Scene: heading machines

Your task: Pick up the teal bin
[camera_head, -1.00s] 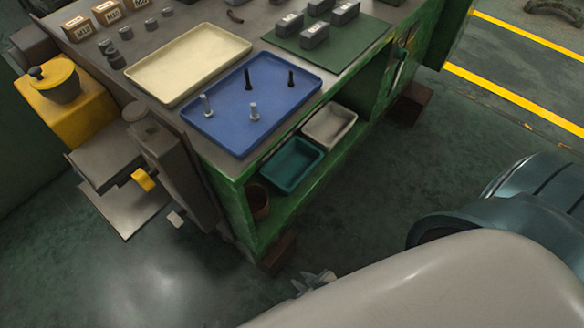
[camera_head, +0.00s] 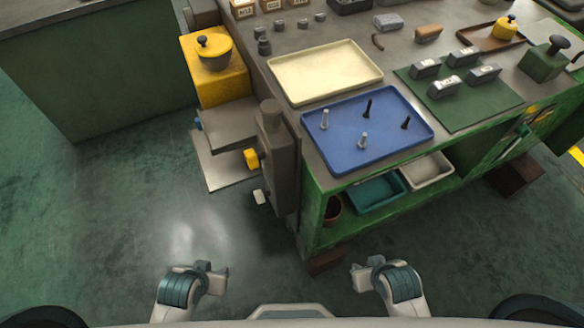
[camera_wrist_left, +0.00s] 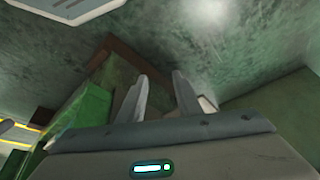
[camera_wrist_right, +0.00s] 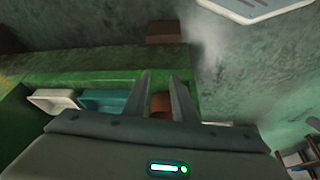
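The teal bin (camera_head: 374,192) sits on the green shelf under the bench top, between a brown pot and a pale bin. The bench top hides part of it in the head view. It also shows in the right wrist view (camera_wrist_right: 103,101), left of my fingers. My left gripper (camera_head: 219,277) hangs over the floor at lower left, well apart from the bench. Its two fingers stand apart and empty in the left wrist view (camera_wrist_left: 160,97). My right gripper (camera_head: 360,276) hangs in front of the bench's lower corner, apart from the bin. Its fingers are apart with nothing between them (camera_wrist_right: 161,95).
A pale bin (camera_head: 428,170) sits right of the teal one, and a brown pot (camera_head: 332,210) left of it. A blue tray (camera_head: 385,147) with upright bolts lies on the bench top above. A grey post (camera_head: 279,165) stands at the bench's left corner. The floor in front is clear.

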